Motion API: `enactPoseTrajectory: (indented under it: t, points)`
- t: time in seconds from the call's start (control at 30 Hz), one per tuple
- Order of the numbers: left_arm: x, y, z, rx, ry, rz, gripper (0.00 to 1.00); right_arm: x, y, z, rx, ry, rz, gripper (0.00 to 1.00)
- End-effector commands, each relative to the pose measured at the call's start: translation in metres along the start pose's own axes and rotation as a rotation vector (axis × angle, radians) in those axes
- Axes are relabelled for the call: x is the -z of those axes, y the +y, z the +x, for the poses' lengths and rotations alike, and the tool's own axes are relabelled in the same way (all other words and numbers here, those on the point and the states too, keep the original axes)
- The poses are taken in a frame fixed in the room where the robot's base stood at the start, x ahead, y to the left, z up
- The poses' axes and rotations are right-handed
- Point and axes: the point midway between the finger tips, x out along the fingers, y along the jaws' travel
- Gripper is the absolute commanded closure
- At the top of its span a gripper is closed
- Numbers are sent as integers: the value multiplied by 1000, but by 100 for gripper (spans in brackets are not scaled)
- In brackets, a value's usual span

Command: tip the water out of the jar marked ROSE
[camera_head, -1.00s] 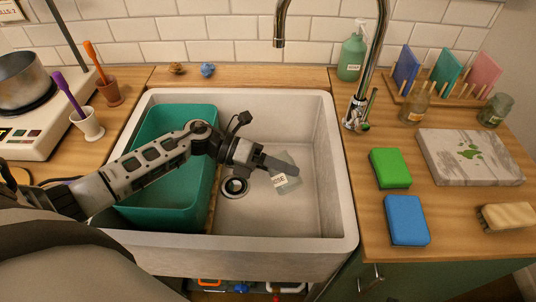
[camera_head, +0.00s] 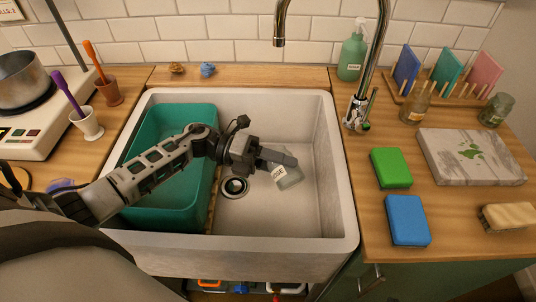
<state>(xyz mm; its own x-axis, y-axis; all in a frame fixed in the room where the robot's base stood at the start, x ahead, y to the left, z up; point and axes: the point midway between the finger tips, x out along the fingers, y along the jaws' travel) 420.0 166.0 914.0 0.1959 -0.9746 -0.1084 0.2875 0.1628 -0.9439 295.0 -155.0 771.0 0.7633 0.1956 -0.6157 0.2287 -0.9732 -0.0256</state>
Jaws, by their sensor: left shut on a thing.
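The jar marked ROSE (camera_head: 287,178) is a clear glass jar with a white label, over the right part of the sink basin. My left gripper (camera_head: 278,158) is shut on it, its fingers crossing the jar's upper end in the picture. The jar looks tilted, with its label slanted. Part of the jar is hidden behind the fingers, and I cannot make out any water in it. The jar is to the right of the drain (camera_head: 233,187). My right gripper is not in view.
A teal tub (camera_head: 160,209) fills the left of the white sink (camera_head: 346,226). The faucet (camera_head: 365,75) rises behind the sink's right corner. Green (camera_head: 390,167) and blue (camera_head: 407,220) sponges, glass jars (camera_head: 416,103) and a stained board (camera_head: 450,172) stand on the right counter.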

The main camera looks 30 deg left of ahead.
Motion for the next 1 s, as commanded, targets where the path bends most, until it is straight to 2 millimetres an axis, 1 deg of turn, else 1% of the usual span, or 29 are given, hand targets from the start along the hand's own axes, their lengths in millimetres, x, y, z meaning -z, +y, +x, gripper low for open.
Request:
enactPoseTrajectory:
  t: [0.4, 1.0]
  points:
    - [-15, -16, -11, 97, -23, -94, 72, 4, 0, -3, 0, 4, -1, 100]
    - [-18, -26, -12, 154, -33, -153, 72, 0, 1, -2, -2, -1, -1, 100]
